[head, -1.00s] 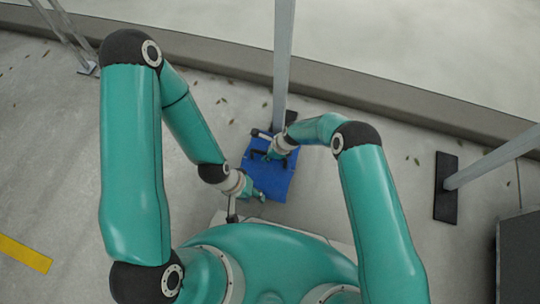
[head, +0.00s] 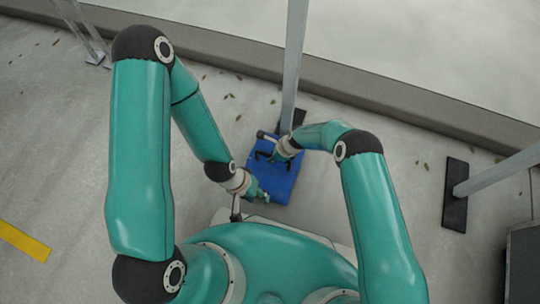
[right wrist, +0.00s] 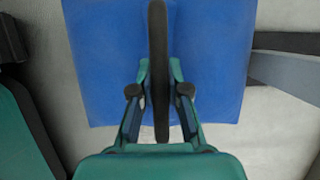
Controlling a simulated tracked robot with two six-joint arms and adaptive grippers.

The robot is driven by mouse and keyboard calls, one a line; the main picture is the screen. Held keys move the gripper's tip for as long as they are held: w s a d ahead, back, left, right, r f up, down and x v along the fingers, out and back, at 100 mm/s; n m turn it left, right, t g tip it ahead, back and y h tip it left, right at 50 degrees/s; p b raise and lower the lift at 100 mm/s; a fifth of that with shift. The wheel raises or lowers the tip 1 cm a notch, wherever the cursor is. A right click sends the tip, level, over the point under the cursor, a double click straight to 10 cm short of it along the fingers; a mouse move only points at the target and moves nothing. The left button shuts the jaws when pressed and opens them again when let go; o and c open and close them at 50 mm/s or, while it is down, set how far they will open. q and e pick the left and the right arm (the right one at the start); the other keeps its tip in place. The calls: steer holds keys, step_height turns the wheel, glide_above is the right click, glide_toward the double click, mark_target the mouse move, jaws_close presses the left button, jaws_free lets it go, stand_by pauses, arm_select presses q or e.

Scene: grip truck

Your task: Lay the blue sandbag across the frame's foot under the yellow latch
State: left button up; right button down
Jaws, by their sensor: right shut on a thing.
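The blue sandbag (head: 283,185) is in front of my body in the head view and fills the middle of the right wrist view (right wrist: 215,60). My right gripper (right wrist: 160,90) is shut on the bag's dark handle, which stands between its fingers; it also shows in the head view (head: 272,157). A black foot (head: 296,117) of the frame, under a grey post, lies just beyond the bag's far edge. My left gripper (head: 264,197) is at the bag's near left corner; its fingers are too small to read. I see no yellow latch.
A grey post (head: 294,65) rises from the foot behind the bag. Another black foot (head: 455,190) with a slanted post stands at the right. A low kerb (head: 390,105) runs behind. A yellow floor strip (head: 24,241) lies at the left. Floor right of the bag is clear.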

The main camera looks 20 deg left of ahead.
steer(key=shift+w, duration=0.2)
steer(key=c, duration=1.5)
jaws_free()
steer(key=shift+s+f, duration=0.15)
steer(key=shift+s, duration=0.05)
steer(key=o, duration=0.3)
steer(key=shift+o, duration=0.2)
steer(key=shift+r+p, duration=0.35)
steer(key=shift+r, duration=0.15)
steer(key=p+v, duration=0.5)
steer(key=v, duration=0.7)
steer(key=s+d+r+n, duration=0.1)
steer(key=s+d+n, duration=0.4)
steer(key=d, duration=0.3)
steer(key=s+d+r+n, duration=0.1)
steer(key=s+d+n, duration=0.3)
steer(key=d, duration=0.4)
steer(key=s+d+r+n, duration=0.4)
steer(key=s+n, duration=0.3)
steer(key=s, duration=0.3)
steer(key=shift+d+r, duration=0.3)
steer(key=shift+d, duration=0.3)
